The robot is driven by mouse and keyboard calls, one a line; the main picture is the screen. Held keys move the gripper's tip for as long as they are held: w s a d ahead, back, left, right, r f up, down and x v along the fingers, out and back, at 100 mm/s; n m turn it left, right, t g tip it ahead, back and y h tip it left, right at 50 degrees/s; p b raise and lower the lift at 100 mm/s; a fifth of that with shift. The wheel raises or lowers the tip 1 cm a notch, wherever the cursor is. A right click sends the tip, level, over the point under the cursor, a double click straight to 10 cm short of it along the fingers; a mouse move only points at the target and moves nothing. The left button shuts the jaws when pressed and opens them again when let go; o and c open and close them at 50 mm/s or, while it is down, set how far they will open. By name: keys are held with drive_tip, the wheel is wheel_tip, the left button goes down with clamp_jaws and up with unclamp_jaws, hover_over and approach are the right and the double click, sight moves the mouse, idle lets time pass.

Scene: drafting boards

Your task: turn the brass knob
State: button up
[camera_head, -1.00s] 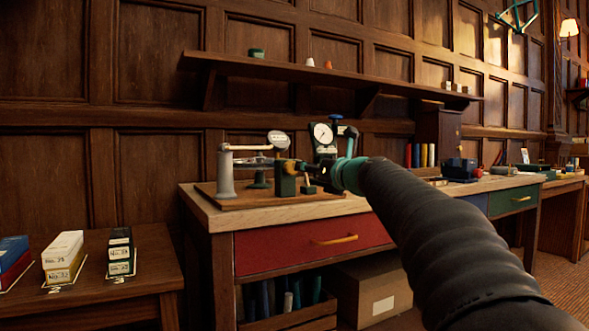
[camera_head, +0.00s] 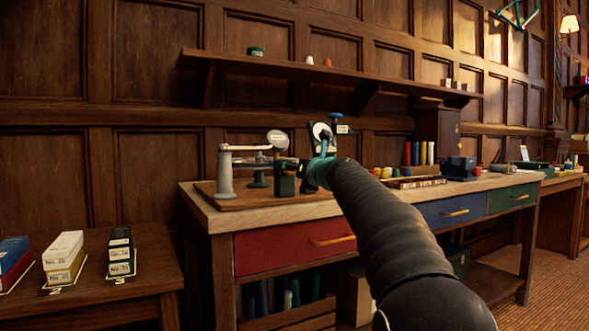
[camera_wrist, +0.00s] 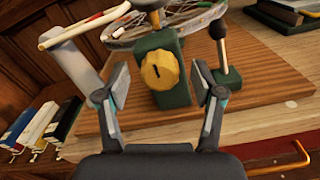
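The brass knob (camera_wrist: 160,70) is a scalloped yellow disc with a dark slot mark. It sits on the front of a green block (camera_wrist: 165,97) on a wooden board, in the wrist view. My gripper (camera_wrist: 161,82) is open, its two fingers standing to the left and right of the knob with gaps on both sides. In the head view my gripper (camera_head: 301,178) is beside the green block (camera_head: 284,182); the knob is hidden there behind my gripper.
A grey post (camera_head: 225,172) and a black-knobbed lever (camera_wrist: 219,45) flank the block. A dial gauge (camera_head: 321,132) stands behind. The bench (camera_head: 262,216) has a red drawer (camera_head: 285,250). Labelled boxes (camera_head: 63,258) stand on the side table at left.

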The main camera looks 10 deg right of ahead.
drive_tip(key=c, duration=1.1)
drive_tip(key=shift+n, duration=0.4)
drive_tip(key=shift+a+f+n+b, duration=0.1)
drive_tip(key=shift+n+b, duration=0.95)
drive_tip(key=shift+n, duration=3.15)
drive_tip(key=shift+a+f+n+b, duration=0.1)
drive_tip(key=shift+n+b, duration=0.95)
drive_tip(key=shift+n, duration=3.15)
